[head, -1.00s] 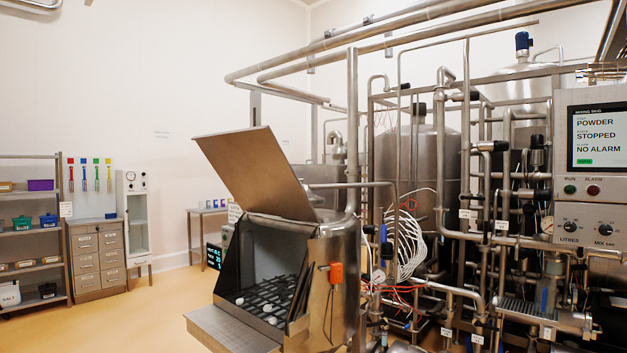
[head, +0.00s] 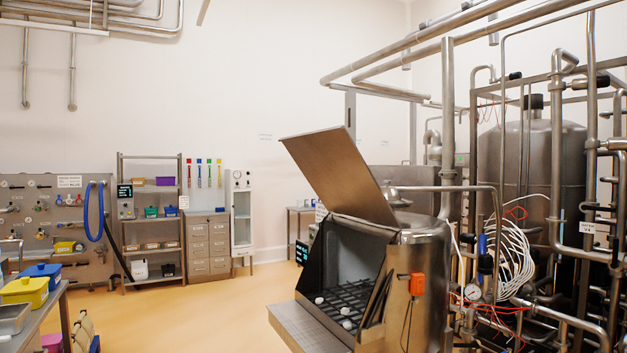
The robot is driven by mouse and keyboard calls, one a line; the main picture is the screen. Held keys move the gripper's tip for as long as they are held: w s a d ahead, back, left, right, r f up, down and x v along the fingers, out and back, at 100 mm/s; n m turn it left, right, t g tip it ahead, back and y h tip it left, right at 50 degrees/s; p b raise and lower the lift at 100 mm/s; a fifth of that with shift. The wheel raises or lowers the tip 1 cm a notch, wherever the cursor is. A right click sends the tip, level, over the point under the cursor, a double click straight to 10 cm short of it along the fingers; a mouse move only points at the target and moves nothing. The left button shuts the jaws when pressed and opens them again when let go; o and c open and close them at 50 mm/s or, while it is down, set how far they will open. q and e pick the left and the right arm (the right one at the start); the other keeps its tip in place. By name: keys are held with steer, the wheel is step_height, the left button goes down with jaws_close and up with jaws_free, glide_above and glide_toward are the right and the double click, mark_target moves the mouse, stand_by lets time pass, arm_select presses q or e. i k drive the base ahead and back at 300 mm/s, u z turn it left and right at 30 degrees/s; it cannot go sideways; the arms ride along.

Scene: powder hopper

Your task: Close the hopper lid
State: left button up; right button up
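The hopper lid (head: 339,176) is a flat metal plate. It stands open, tilted up and back to the left above the hopper mouth. The steel hopper (head: 424,285) stands right of centre in the head view. Its mouth shows a dark grid (head: 350,298) with a few white lumps (head: 345,311) on it. A metal shelf (head: 300,328) juts out at its front. Neither of my grippers is in view.
Pipes and a coiled white hose (head: 512,262) crowd the right side. An orange box (head: 417,284) is on the hopper's side. A table with yellow and blue tubs (head: 25,290) stands at the lower left. Open yellow floor (head: 215,315) lies between it and the hopper.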

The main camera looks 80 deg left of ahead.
mark_target(332, 163)
steer(key=u, duration=0.45)
steer(key=i, duration=1.75)
steer(key=u, duration=1.2)
steer(key=i, duration=1.05)
steer(key=u, duration=0.8)
